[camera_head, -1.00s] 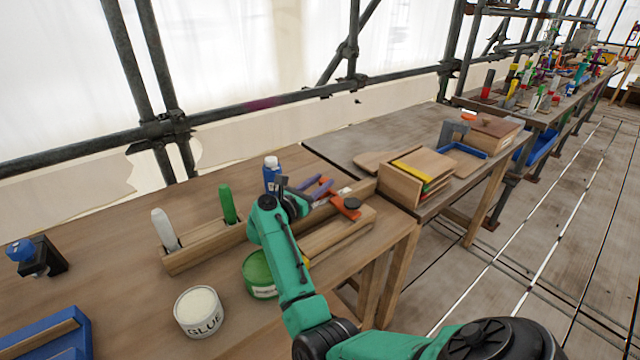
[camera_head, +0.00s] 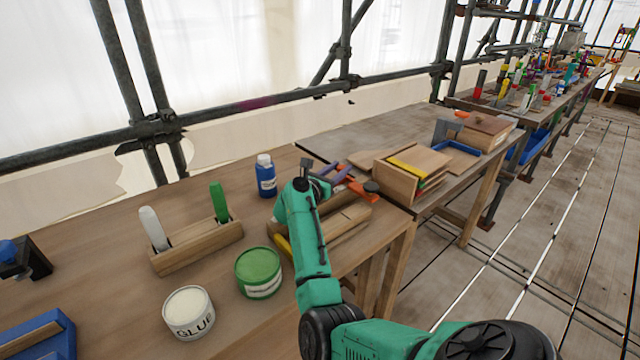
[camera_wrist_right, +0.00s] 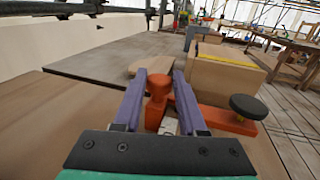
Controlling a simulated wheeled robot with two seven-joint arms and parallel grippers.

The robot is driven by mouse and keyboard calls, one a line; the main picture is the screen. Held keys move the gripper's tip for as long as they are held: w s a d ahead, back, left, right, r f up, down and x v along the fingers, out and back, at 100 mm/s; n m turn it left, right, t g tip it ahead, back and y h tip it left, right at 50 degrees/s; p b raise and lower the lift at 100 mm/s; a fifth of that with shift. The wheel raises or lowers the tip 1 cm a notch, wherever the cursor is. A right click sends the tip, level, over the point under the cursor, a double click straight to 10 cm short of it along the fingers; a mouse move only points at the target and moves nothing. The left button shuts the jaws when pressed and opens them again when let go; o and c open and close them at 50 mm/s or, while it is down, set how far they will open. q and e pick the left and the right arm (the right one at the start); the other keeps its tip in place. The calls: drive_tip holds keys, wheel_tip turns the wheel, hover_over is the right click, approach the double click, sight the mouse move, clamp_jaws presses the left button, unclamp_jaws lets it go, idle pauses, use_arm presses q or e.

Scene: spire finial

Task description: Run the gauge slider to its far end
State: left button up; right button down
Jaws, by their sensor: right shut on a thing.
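The gauge is a pale wooden piece (camera_head: 345,222) at the right end of the near bench. Its orange slider (camera_head: 357,189) has a black round knob (camera_head: 372,187) on its right side and sits toward the far right end of the wood. My right gripper (camera_head: 334,176) is at the slider. In the right wrist view its purple fingers (camera_wrist_right: 158,100) are shut on an upright orange post of the slider (camera_wrist_right: 157,88); the orange arm (camera_wrist_right: 225,119) and black knob (camera_wrist_right: 249,106) stick out right. My arm hides part of the gauge. My left gripper is not in view.
A wooden box with a yellow edge (camera_head: 400,182) stands just beyond the gauge on the adjoining table. A blue bottle (camera_head: 266,182), green tin (camera_head: 259,276), glue tin (camera_head: 188,315) and wooden holder with two handles (camera_head: 200,246) stand left of my arm.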

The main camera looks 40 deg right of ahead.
drive_tip(key=d, duration=0.1)
drive_tip(key=d+f, duration=0.1)
drive_tip(key=d, duration=0.1)
drive_tip(key=shift+s+d+b, duration=0.1)
drive_tip(key=shift+d+b, duration=0.15)
drive_tip(key=shift+b, duration=0.15)
drive_tip(key=shift+d+r, duration=0.2)
drive_tip(key=shift+d, duration=0.1)
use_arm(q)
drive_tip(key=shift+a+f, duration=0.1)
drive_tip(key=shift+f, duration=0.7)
use_arm(e)
drive_tip(key=shift+r, duration=0.2)
